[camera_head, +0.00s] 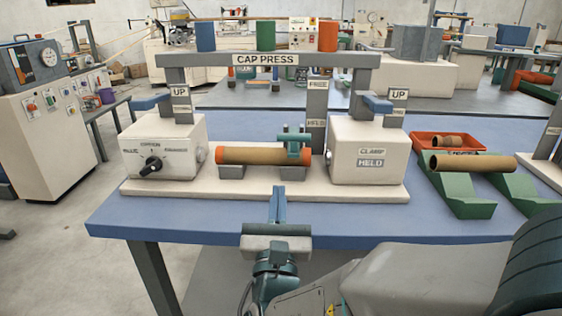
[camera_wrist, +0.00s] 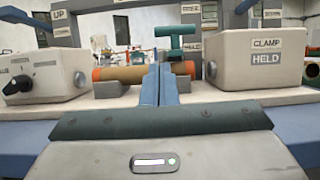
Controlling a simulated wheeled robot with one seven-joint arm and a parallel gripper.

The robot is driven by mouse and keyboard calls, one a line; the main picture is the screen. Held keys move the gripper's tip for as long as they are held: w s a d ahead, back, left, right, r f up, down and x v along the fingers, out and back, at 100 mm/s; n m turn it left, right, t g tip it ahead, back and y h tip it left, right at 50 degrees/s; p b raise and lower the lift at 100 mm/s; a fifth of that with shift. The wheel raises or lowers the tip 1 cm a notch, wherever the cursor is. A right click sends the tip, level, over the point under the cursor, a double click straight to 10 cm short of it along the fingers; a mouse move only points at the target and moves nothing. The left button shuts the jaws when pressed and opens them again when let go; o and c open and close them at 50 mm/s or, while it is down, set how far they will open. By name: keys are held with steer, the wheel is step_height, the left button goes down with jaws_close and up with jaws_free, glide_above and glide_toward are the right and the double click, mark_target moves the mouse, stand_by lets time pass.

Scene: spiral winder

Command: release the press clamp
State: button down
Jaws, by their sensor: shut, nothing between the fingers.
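The cap press (camera_head: 265,59) stands on a white base on a blue table. A brown tube (camera_head: 250,156) with orange ends lies on its grey supports; it also shows in the wrist view (camera_wrist: 130,73). A teal clamp (camera_head: 297,150) sits over the tube's right part, its bar level with the lower label on the grey post (camera_head: 317,105) marked FREE above and apparently HELD below. The clamp also shows in the wrist view (camera_wrist: 176,30). The right block (camera_head: 370,150) reads CLAMP HELD. My gripper (camera_head: 278,190) is shut and empty, in front of the tube and below the clamp; its fingers (camera_wrist: 158,78) hide part of the tube.
Blue levers marked UP (camera_head: 151,102) (camera_head: 377,103) stand at both sides. The left block (camera_head: 165,147) carries a black knob (camera_head: 151,165). Right of the press are green cradles (camera_head: 462,196) with a brown tube and an orange tray (camera_head: 418,146). The table's front strip is clear.

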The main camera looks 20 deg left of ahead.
mark_target(294, 135)
steer(key=shift+w, duration=0.15)
steer(key=b+x, duration=0.1)
steer(key=x, duration=0.8)
steer(key=shift+w+r, duration=0.15)
steer(key=shift+w, duration=0.25)
steer(key=shift+r+g+p, duration=0.3)
steer(key=shift+r+p, duration=0.1)
steer(key=shift+p, duration=0.25)
steer(key=shift+r+g+h+p, duration=0.15)
steer(key=shift+g+h+p, duration=0.2)
steer(key=shift+p, duration=0.2)
